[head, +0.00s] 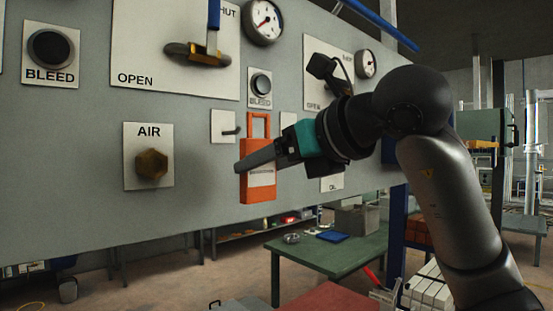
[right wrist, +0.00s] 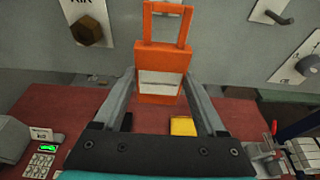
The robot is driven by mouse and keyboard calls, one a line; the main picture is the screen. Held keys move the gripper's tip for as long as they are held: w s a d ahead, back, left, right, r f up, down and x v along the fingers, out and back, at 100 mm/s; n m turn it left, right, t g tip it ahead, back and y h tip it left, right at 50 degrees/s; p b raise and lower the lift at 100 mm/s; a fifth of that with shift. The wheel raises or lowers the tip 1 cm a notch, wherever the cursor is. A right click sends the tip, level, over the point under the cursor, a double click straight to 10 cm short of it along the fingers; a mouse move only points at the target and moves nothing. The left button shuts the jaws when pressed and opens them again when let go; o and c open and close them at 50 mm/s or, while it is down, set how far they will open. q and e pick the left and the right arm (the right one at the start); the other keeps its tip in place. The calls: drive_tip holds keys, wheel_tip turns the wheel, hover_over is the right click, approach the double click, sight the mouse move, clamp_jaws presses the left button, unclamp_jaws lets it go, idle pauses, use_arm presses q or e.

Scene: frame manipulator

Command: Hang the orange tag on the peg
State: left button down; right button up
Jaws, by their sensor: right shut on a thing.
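The orange tag (head: 261,190), with a tall open loop at its top and a pale label, is held upright in front of the grey panel. My right gripper (head: 257,163) is shut on its body, with a finger across its front in the head view. In the right wrist view the tag (right wrist: 160,86) stands between the two fingertips, loop upward. A short peg (head: 231,131) sticks out of a small white plate, just left of the tag's loop in the head view. A peg on a white plate (right wrist: 275,15) also shows at upper right in the right wrist view. My left gripper is not in view.
The grey panel (head: 80,195) carries a hexagonal AIR knob (head: 151,164), a yellow valve with blue handle (head: 205,50), BLEED buttons and gauges. A green table (head: 335,255) stands beyond the panel. A red surface (right wrist: 75,120) with several items lies below the gripper.

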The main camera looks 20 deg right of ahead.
drive_tip(key=shift+r+p+x, duration=0.15)
drive_tip(key=shift+p+x, duration=0.1)
drive_tip(key=shift+x, duration=1.05)
drive_tip(key=shift+r+p+x, duration=0.2)
drive_tip(key=shift+p+x, duration=0.1)
drive_tip(key=shift+x, duration=1)
drive_tip(key=shift+r+p+x, duration=0.15)
drive_tip(key=shift+p+x, duration=0.1)
drive_tip(key=shift+x, duration=1.05)
drive_tip(key=shift+w, duration=0.15)
drive_tip(key=o, duration=1.5)
